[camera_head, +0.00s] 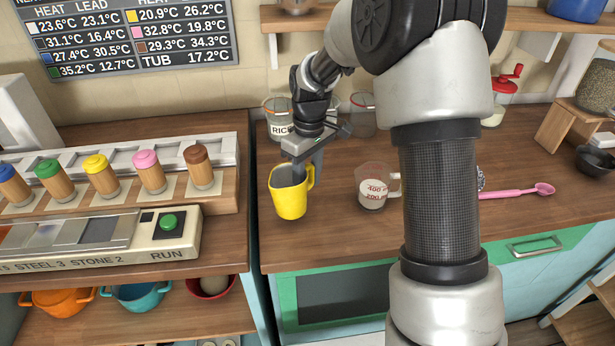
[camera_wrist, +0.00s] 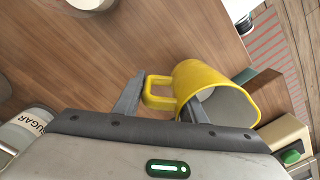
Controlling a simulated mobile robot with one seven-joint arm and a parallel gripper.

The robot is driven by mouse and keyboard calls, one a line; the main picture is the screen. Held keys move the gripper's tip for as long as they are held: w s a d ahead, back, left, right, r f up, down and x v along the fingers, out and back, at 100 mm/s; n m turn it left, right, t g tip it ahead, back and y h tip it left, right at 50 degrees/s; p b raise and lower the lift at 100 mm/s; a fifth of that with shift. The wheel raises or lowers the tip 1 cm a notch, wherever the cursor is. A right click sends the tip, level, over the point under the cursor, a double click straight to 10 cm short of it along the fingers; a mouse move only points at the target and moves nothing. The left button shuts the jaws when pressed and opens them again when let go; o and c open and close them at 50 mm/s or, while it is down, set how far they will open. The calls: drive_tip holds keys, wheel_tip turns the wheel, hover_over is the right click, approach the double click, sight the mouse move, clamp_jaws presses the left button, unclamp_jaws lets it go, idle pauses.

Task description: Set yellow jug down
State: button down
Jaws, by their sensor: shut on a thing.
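The yellow jug (camera_head: 290,198) is upright, or nearly so, at the left end of the wooden counter in the head view. Whether its base touches the counter is hard to tell. My gripper (camera_head: 306,153) comes down on it from above and behind. In the wrist view the jug (camera_wrist: 203,84) shows its grey inside and its handle. My gripper (camera_wrist: 160,108) is shut on the jug, with one finger by the handle and the other inside the rim.
A glass measuring cup (camera_head: 373,188) with white contents stands to the right of the jug. A jar marked RICE (camera_head: 279,124) is behind. A pink spoon (camera_head: 516,192) lies farther right. The counter front (camera_head: 325,240) is clear. A console with a green button (camera_head: 168,222) stands left.

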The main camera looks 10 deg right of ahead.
drive_tip(key=shift+f, duration=0.9)
drive_tip(key=shift+b, duration=0.35)
drive_tip(key=shift+f+b, duration=0.35)
drive_tip(key=shift+f, duration=0.4)
drive_tip(key=shift+f, duration=0.3)
drive_tip(key=c, duration=1)
unclamp_jaws()
drive_tip(key=shift+c, duration=0.2)
drive_tip(key=r, duration=0.8)
drive_tip(key=r+p, duration=0.1)
drive_tip(key=r, duration=0.8)
drive_tip(key=shift+w+d+r, duration=0.1)
drive_tip(key=shift+d+r, duration=0.1)
drive_tip(key=shift+r, duration=0.1)
